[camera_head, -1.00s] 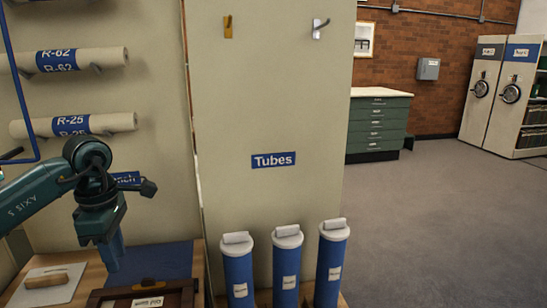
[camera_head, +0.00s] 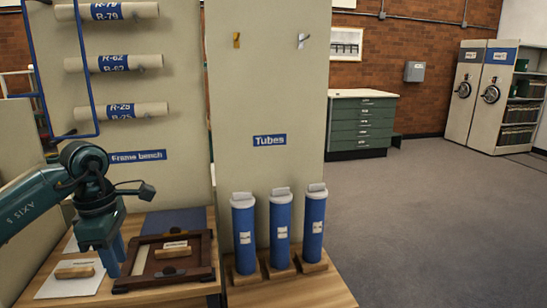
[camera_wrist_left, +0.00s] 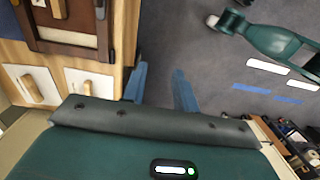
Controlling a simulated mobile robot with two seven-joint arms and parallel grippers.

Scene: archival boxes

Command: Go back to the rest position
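My left gripper (camera_head: 114,260) shows in the head view at the lower left, its blue fingers pointing down in front of the frame bench. In the left wrist view its two fingers (camera_wrist_left: 160,80) stand apart, with only grey floor between them, so it is open and empty. My right gripper cannot be made out in either view. A teal arm link, seemingly mine, crosses the upper right of the left wrist view.
The bench holds a brown wooden frame (camera_head: 147,263), a white card with a wooden block (camera_head: 75,272) and a blue mat. Several blue tubes stand upright in wooden holders (camera_head: 246,276) to the right. Green drawers (camera_head: 357,134) stand behind. The floor (camera_head: 440,220) on the right is clear.

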